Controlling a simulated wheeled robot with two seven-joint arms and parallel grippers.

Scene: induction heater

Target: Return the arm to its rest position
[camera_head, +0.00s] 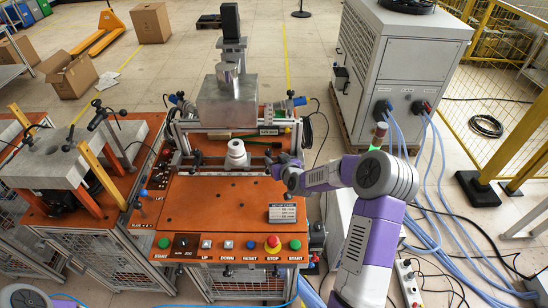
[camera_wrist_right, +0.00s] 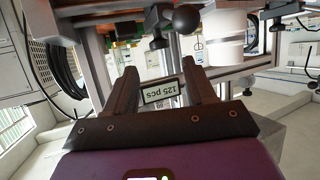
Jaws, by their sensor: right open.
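My right arm (camera_head: 370,215) comes in from the lower right in the head view and bends left at its elbow. My right gripper (camera_head: 276,163) is over the right side of the orange machine table (camera_head: 215,200), to the right of a white stepped cylinder (camera_head: 236,154). In the wrist view the two dark fingers of this gripper (camera_wrist_right: 160,88) are apart with nothing held between them. A "125 pcs" label (camera_wrist_right: 161,92) shows in the gap, behind the fingers. The white cylinder (camera_wrist_right: 228,38) stands apart from them at the upper right. My left gripper is not in view.
A metal block (camera_head: 228,100) on a frame stands behind the cylinder. A black ball knob (camera_wrist_right: 186,18) is beyond the fingers. A grey cabinet (camera_head: 400,60) and blue hoses (camera_head: 432,170) are at right.

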